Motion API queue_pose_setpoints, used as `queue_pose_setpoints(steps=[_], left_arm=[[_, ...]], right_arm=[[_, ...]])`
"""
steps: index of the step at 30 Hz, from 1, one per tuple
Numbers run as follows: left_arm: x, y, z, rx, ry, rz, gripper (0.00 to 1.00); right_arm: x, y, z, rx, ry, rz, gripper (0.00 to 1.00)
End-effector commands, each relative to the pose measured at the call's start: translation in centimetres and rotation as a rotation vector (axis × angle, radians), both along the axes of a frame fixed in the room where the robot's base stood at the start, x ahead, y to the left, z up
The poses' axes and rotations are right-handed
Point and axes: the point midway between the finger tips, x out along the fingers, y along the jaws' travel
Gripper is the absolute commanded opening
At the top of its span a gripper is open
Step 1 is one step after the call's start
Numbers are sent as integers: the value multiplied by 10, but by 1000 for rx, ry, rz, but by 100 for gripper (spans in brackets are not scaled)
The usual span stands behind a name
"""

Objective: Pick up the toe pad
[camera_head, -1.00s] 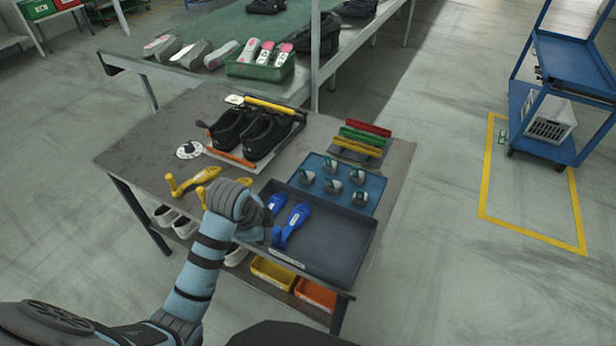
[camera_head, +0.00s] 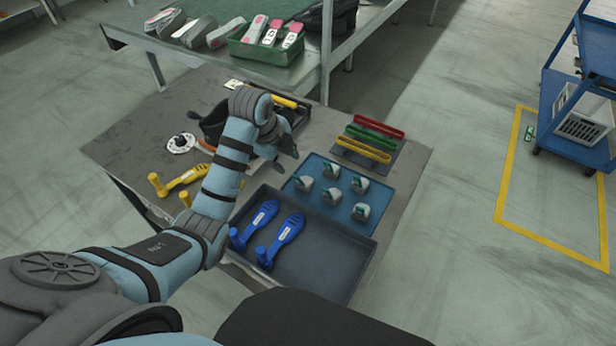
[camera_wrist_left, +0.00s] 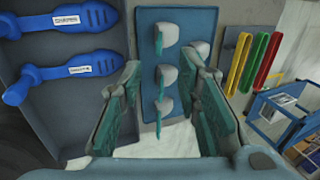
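Several small grey pads with teal tabs, which look like the toe pads (camera_head: 331,197), stand on a blue tray (camera_head: 378,192) on the workbench. My left gripper (camera_head: 285,150) hangs near the tray's far left corner. In the left wrist view its two teal-lined fingers (camera_wrist_left: 163,100) are wide apart and empty. That view shows a column of toe pads (camera_wrist_left: 167,73) framed between the fingers and beyond them, with another toe pad (camera_wrist_left: 203,48) by the right finger. No contact shows. My right gripper is in neither view.
A dark tray (camera_head: 330,245) with two blue tools (camera_head: 284,240) lies in front of the blue tray. Red, green and yellow strips (camera_head: 370,140) lie behind it. Yellow tools (camera_head: 180,178) are at left. My arm partly hides the black shoes.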

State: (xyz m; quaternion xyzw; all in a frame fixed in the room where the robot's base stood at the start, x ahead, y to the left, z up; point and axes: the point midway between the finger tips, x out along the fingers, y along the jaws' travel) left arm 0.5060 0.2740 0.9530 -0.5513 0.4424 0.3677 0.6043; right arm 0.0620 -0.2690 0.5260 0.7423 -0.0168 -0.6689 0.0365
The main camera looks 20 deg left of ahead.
Motion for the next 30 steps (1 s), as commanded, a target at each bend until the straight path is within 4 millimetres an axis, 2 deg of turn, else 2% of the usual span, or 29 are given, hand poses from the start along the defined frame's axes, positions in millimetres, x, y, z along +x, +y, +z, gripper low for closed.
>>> queue_pose_setpoints(steps=[1, 4, 9, 16, 19, 24, 26, 30], left_arm=[[5, -4, -16, -3, 4, -5, 30], [16, -9, -42, -3, 3, -13, 30], [26, -12, -66, -2, 1, -15, 30], [40, -13, -106, -2, 1, -11, 30], [43, -13, -114, -1, 0, -10, 30], [43, -13, -113, -1, -1, -10, 30], [43, -13, -113, -1, 0, -10, 22], [43, -13, -113, -1, 0, -10, 0]], right_arm=[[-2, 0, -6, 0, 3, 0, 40], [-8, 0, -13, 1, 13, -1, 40], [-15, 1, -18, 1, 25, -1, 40], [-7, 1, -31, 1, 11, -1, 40], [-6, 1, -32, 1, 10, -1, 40], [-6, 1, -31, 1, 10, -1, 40], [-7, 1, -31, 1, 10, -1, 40], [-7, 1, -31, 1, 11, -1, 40]])
